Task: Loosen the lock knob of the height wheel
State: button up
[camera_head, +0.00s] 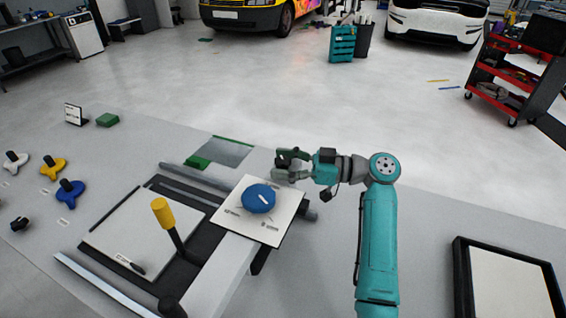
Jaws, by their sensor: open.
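A round blue wheel or knob (258,198) with a white mark on top sits on a white square plate (238,222) with small printed labels. I cannot tell from this view which part is the lock knob. A dark part (310,213) sticks out at the plate's right edge. My gripper (281,166) is open and empty, its fingers pointing left. In the picture it is just above and right of the blue wheel, near the plate's far edge. It appears apart from the wheel; its height above the plate is unclear.
White (14,160), yellow (52,168) and blue (70,194) handles lie far left. A black-rimmed tray (460,280) is at right.

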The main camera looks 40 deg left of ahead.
jog(key=c, duration=1.2)
jog(key=shift+o, duration=0.2)
jog(key=n+g+h, duration=0.2)
jog(key=shift+a+g, duration=0.1)
jog(key=shift+g, duration=0.3)
jog(key=shift+n+g+h, duration=1.1)
